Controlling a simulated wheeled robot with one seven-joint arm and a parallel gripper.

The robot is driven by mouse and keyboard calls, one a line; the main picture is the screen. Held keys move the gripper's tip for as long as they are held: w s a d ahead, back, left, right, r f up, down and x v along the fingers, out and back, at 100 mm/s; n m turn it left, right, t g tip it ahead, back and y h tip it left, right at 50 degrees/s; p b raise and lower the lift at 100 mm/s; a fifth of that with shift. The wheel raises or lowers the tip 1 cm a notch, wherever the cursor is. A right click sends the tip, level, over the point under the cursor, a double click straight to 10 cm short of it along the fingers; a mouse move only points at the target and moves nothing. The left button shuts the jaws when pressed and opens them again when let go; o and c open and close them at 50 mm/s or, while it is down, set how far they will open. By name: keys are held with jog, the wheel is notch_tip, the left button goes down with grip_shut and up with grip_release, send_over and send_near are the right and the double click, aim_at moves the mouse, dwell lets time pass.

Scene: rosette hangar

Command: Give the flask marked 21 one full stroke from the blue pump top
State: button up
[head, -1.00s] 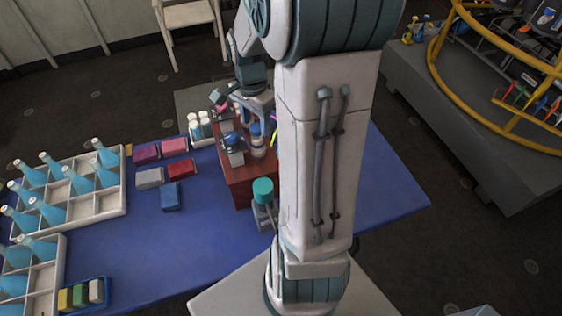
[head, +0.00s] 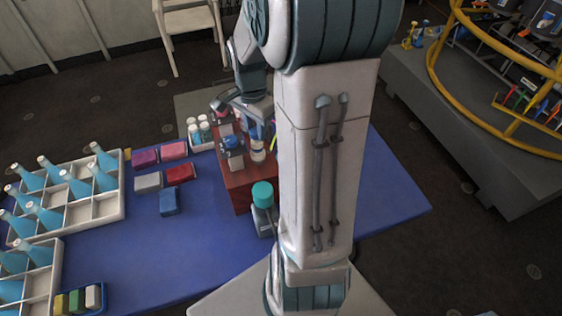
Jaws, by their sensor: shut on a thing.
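A red stand (head: 238,186) on the blue table carries pump dispensers in a row. One has a blue pump top (head: 233,141). My gripper (head: 258,128) is over the stand's right part, partly hidden by my arm. It is shut, apparently on a small whitish flask (head: 257,151) just right of the blue pump top. The jaws' contact and any number on this flask are too small to make out. I cannot tell whether the flask touches the stand.
A grey bottle with a teal cap (head: 262,195) stands before the red stand. Small white-capped flasks (head: 199,130) sit in a tray behind left. Coloured blocks (head: 169,202) and crates of blue bottles (head: 107,208) occupy the left. The blue table's right part (head: 385,190) is clear.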

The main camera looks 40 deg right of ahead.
jog(key=shift+r+p, duration=0.8)
jog(key=shift+r, duration=0.3)
jog(key=shift+f+b, duration=0.95)
jog(key=shift+f, duration=0.15)
jog(key=o, duration=0.8)
jog(key=shift+c, duration=0.2)
jog(key=shift+r, duration=0.1)
jog(key=shift+r+p, duration=2.55)
jog(key=shift+r, duration=0.9)
